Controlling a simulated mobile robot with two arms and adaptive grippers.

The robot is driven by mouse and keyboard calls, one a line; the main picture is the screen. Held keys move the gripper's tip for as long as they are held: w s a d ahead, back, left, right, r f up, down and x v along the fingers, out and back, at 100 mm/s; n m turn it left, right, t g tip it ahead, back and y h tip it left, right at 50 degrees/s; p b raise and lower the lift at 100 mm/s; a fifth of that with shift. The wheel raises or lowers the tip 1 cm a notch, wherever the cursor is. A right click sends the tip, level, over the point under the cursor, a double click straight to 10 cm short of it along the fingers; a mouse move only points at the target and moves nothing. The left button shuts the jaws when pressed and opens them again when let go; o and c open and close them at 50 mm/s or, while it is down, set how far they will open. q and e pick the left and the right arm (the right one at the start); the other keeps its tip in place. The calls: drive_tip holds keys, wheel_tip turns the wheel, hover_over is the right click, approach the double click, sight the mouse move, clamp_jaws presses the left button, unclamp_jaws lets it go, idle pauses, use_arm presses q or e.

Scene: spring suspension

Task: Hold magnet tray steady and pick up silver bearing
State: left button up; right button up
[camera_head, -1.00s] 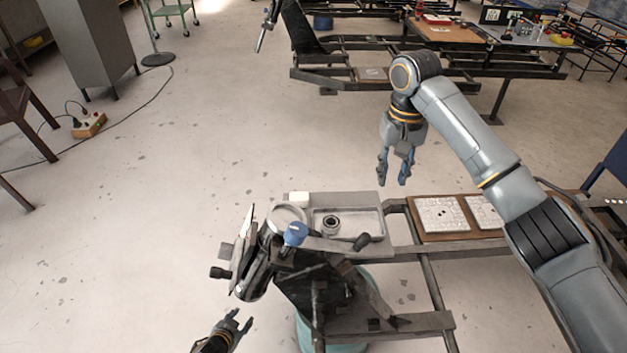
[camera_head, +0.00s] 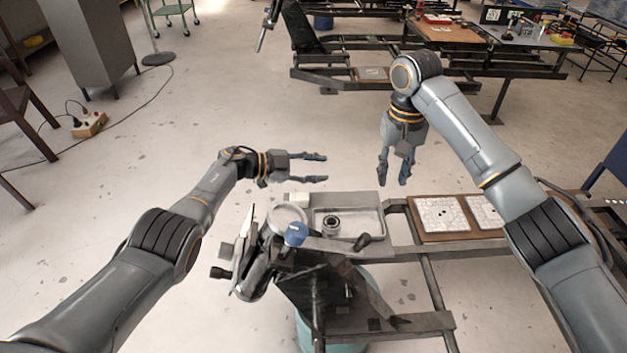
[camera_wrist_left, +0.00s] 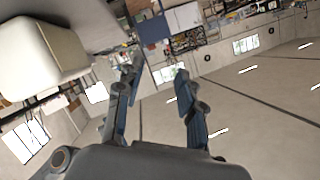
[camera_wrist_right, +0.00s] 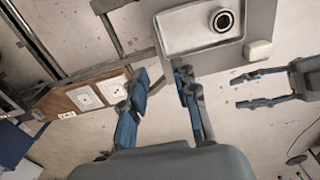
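The magnet tray (camera_head: 372,216) is a grey rectangular tray on the metal bench. The silver bearing (camera_head: 331,222), a ring with a dark centre, lies in its left part; the right wrist view shows the bearing (camera_wrist_right: 222,20) inside the tray (camera_wrist_right: 185,33). My left gripper (camera_head: 322,167) is open and empty, pointing right, just behind the left part of the tray and apart from it. My right gripper (camera_head: 394,182) is open and empty, pointing down, above and behind the tray's right end. Neither gripper touches the bearing.
A small white block (camera_head: 299,198) sits at the tray's back left corner; it looms close in the left wrist view (camera_wrist_left: 42,55). A round grey dish (camera_head: 287,216) and a blue knob (camera_head: 295,234) are left of the tray. A wooden board with pale plates (camera_head: 441,215) lies right.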

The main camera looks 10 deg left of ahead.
use_arm(q)
drive_tip(key=s+d+m+g+y, duration=0.1)
drive_tip(key=g, duration=0.1)
drive_tip(key=s+d+r+m+g+y, duration=0.1)
drive_tip(key=s+g, duration=0.1)
drive_tip(key=s+d+r+m+g+y, duration=0.1)
drive_tip(key=s+d+g, duration=0.1)
drive_tip(key=shift+s+d+m, duration=0.1)
drive_tip(key=shift+s+m, duration=0.1)
drive_tip(key=shift+m, duration=0.2)
drive_tip(key=s+a+r+g+y, duration=0.1)
drive_tip(key=y, duration=0.1)
drive_tip(key=s+a+r+g+y, duration=0.1)
drive_tip(key=s+y, duration=0.1)
drive_tip(key=s+a+r+g+y, duration=0.1)
drive_tip(key=s+a, duration=0.1)
drive_tip(key=shift+m+y, duration=0.4)
drive_tip(key=shift+w, duration=0.1)
use_arm(e)
wheel_tip(320, 180, down, 14)
drive_tip(key=shift+r, duration=0.1)
clamp_jaws()
